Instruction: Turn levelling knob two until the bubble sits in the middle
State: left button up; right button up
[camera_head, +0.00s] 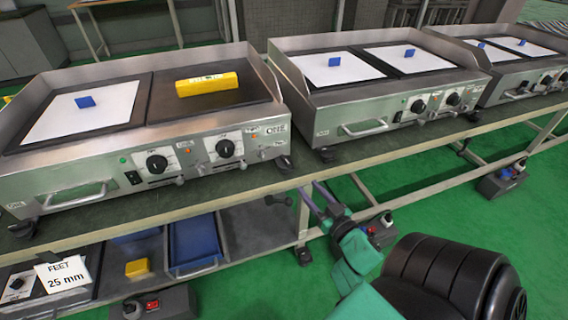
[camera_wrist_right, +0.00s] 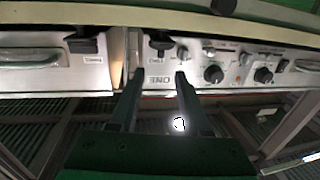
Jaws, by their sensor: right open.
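A yellow spirit level (camera_head: 207,83) lies on the dark right plate of the nearest griddle (camera_head: 60,160). Its bubble is too small to read. Black feet show under this griddle, at the front left (camera_head: 22,228) and front right (camera_head: 283,163). I cannot tell which is levelling knob two. My right gripper (camera_head: 311,191) is open and empty, just off the bench's front edge, below the front right foot. In the right wrist view, which looks upside down, its fingers (camera_wrist_right: 159,74) point at the griddle front, near a black foot (camera_wrist_right: 160,42), apart from it. The left gripper is not in view.
Two more griddles stand to the right, the nearer one (camera_head: 385,125) close to the first. Control knobs (camera_head: 157,164) line the first front. The lower shelf holds a blue tray (camera_head: 195,245), a yellow block (camera_head: 137,268) and a "FEET 25 mm" card (camera_head: 62,274).

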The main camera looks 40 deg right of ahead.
aim_at(289, 164)
jog(key=w, duration=0.4)
jog(key=w+d+b, duration=0.1)
jog(key=w, duration=0.4)
jog(key=w+d, duration=0.1)
jog(key=w, duration=0.4)
jog(key=shift+w+d+r, duration=0.1)
jog(key=shift+r, duration=0.25)
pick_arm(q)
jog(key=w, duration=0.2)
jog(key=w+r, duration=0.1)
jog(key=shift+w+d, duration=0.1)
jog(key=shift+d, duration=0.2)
pick_arm(e)
jog(key=shift+c, duration=0.3)
grip_shut()
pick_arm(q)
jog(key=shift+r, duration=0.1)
